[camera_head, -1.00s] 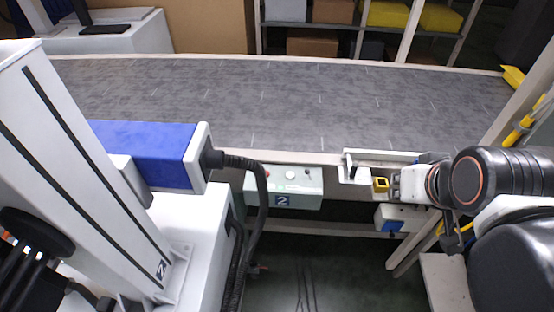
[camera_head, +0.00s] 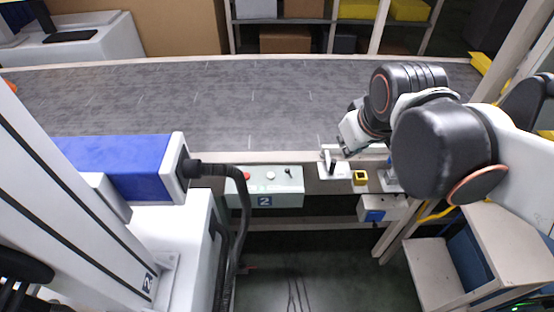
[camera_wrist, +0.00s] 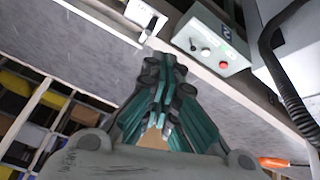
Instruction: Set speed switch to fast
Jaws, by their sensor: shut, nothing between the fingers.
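A pale control box (camera_head: 264,200) marked 2 hangs at the near edge of the conveyor. On its top are a red button, a white button and a small black toggle switch (camera_head: 288,173). The same box (camera_wrist: 212,42) is in the wrist view at upper right, with a dark toggle (camera_wrist: 193,44) at its left end. No speed label is readable. My gripper (camera_head: 346,150) is above the conveyor's near edge, right of the box, its fingertips partly hidden. In the wrist view my gripper's teal fingers (camera_wrist: 163,65) are together and empty, apart from the box.
A white bracket with a black lever (camera_head: 330,165) and a yellow square piece (camera_head: 360,178) are right of the control box. A blue-and-white machine (camera_head: 135,170) with a thick black cable (camera_head: 240,200) stands left.

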